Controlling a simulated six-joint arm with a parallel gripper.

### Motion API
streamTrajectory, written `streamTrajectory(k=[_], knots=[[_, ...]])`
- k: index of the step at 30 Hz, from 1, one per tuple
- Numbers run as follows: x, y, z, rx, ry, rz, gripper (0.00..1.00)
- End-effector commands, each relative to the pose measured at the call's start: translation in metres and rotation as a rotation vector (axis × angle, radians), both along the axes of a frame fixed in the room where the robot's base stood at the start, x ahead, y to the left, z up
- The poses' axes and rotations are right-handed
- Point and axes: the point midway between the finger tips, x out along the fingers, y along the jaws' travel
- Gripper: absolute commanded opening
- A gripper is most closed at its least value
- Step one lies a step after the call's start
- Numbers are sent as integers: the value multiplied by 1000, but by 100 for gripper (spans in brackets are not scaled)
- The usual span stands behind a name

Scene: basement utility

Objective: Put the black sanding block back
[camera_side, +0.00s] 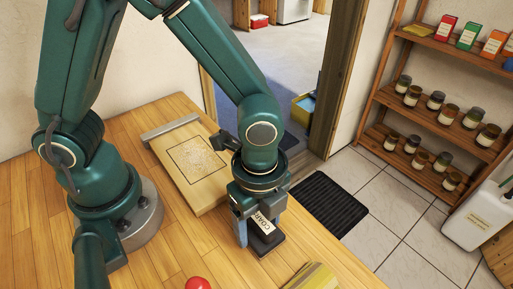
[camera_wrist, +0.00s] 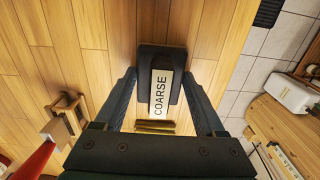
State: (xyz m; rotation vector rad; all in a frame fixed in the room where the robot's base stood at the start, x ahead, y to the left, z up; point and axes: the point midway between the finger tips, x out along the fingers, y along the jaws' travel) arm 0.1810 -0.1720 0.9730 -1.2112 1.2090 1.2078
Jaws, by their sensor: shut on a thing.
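The black sanding block (camera_side: 268,242) has a white label; the wrist view shows the block (camera_wrist: 146,60) with the label reading "COARSE". My gripper (camera_side: 258,232) points down near the right edge of the wooden bench and is shut on the block. In the wrist view, my gripper's fingers (camera_wrist: 159,76) flank the block on both sides. I cannot tell whether the block touches the bench top. A wooden board (camera_side: 208,188) with a dark square outline around a speckled patch lies on the bench, behind and left of the gripper.
A yellow stack (camera_side: 314,277) lies at the bench's front edge, and a red round thing (camera_side: 197,283) is nearby. The wooden bench (camera_side: 185,235) is clear left of the gripper. Beyond its edge are a black floor mat (camera_side: 329,203) and a shelf of jars (camera_side: 440,110).

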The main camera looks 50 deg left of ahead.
Motion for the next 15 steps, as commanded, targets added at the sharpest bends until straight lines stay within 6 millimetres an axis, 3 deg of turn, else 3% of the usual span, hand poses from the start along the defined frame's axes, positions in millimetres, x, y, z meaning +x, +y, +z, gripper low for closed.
streamTrajectory(k=[9,10,12,15], knots=[[0,0,-3,0,0,0,11],[0,0,-3,0,0,0,80],[0,0,-3,0,0,0,100],[0,0,-2,0,0,0,100]])
